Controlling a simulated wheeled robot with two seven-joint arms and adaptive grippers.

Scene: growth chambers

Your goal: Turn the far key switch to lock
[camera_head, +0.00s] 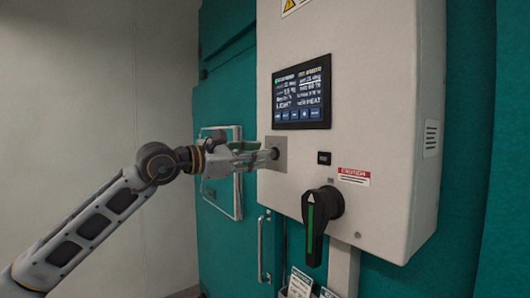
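A key switch (275,153) with a dark round centre sits on a square grey plate on the front of the pale control box, near its left edge. It is the only key switch I can make out. My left gripper (263,157) reaches in from the left, with its fingertips right at the switch. The fingers partly cover the switch, and I cannot tell whether they are closed on a key or only beside it. The key's angle is hidden. My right gripper is out of view.
The control box (390,120) carries a lit screen (302,93) above the switch and a large black rotary handle (320,215) with a green stripe below right. A teal chamber door with a framed window (221,190) and a vertical handle (262,248) stands behind. Tags hang below.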

